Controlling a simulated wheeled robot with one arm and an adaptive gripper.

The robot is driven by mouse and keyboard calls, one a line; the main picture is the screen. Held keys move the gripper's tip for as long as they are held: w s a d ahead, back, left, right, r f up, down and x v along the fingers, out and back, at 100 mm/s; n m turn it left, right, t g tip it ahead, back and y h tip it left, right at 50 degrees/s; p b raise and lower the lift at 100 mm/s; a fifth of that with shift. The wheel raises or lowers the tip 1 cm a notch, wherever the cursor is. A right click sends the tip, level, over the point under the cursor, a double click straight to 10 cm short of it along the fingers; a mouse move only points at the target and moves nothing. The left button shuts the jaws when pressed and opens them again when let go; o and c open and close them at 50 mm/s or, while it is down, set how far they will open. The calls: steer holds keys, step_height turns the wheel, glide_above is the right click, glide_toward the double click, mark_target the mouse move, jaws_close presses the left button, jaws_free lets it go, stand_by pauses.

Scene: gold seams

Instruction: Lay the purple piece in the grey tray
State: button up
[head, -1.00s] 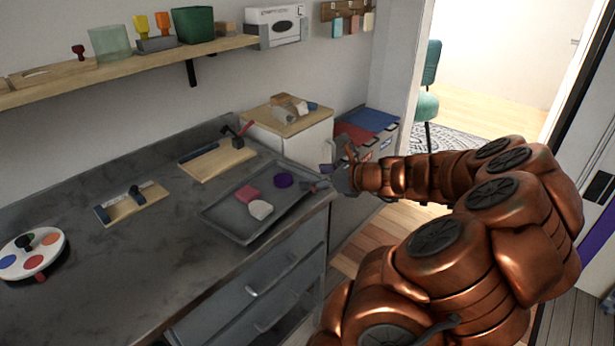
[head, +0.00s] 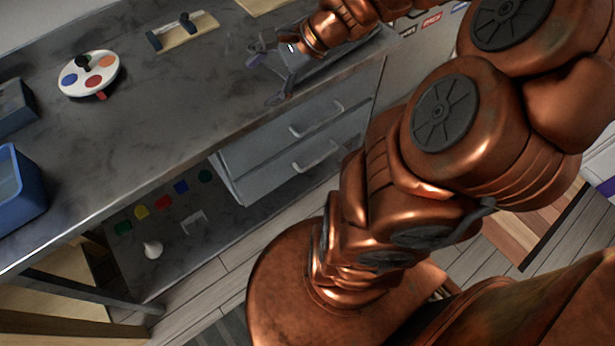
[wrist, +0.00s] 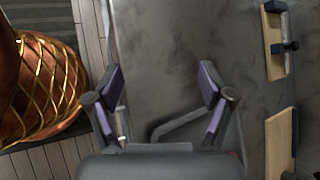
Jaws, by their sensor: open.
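My gripper (head: 264,74) is open over the worktop by the near end of the grey tray (head: 345,54), with nothing visible between its fingers. In the wrist view my gripper (wrist: 161,84) shows its two fingers spread apart over bare worktop. A corner of the tray's rim (wrist: 180,121) shows between and below the fingers there. My arm and gripper cover most of the tray in the head view. The purple piece is not visible in either current view, nor are the pink and white pieces.
A round paint palette (head: 89,75) and a wooden board with a dark tool (head: 183,31) stand on the worktop (head: 180,105). A blue bin (head: 18,188) is at the left. Drawers (head: 300,130) are below the front edge. The middle worktop is clear.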

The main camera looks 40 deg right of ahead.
steer(key=s+a+f+n+g+h, duration=0.3)
steer(key=s+a+n+g, duration=0.3)
steer(key=s+a+n, duration=0.5)
steer(key=s+d+n+g+h, duration=0.2)
steer(key=s+d+n+h, duration=0.2)
steer(key=s+n, duration=0.3)
steer(key=s, duration=0.4)
steer(key=shift+s, duration=0.15)
